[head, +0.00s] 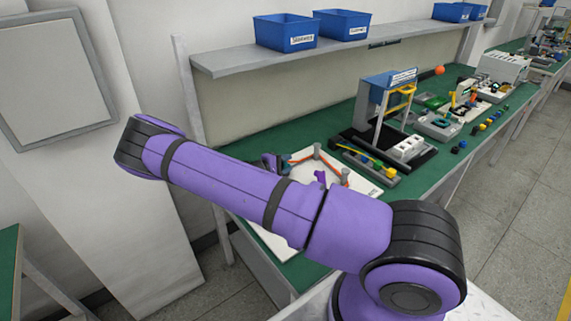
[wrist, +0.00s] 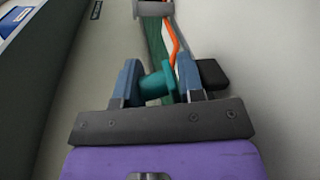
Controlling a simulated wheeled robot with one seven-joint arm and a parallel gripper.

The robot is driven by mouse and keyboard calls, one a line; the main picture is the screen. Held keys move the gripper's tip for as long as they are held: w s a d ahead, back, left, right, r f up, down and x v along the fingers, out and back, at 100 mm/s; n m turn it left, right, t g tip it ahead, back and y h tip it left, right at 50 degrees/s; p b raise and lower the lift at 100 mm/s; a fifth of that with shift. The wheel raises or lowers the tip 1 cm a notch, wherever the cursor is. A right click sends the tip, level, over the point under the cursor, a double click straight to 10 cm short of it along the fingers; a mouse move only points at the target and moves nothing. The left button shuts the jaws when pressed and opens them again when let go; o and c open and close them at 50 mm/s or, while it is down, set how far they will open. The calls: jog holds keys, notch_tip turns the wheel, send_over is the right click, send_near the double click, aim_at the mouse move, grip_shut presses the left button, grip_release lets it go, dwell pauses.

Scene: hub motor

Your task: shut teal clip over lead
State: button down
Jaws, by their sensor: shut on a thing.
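My gripper (wrist: 159,78) fills the middle of the wrist view, with its two blue-grey fingers on either side of the teal clip (wrist: 157,84). The fingers are shut on the clip. An orange lead (wrist: 173,38) runs away from just beyond the clip, along a white strip. The frames do not show clearly whether the lead lies inside the clip. In the head view, orange lead (head: 301,160) also shows on the white board (head: 277,244). My arm hides much of that board, and I cannot make out the clip there.
A grey post (wrist: 153,9) stands beyond the gripper, and a black block (wrist: 212,74) is close to the right finger. On the green bench (head: 350,110), a cable tray (head: 368,168) and a blue-topped stand (head: 388,88) lie right of the board. A shelf (head: 330,47) with blue bins runs above.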

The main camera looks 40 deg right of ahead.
jog(key=shift+w, duration=0.1)
jog(key=c, duration=0.9)
grip_release()
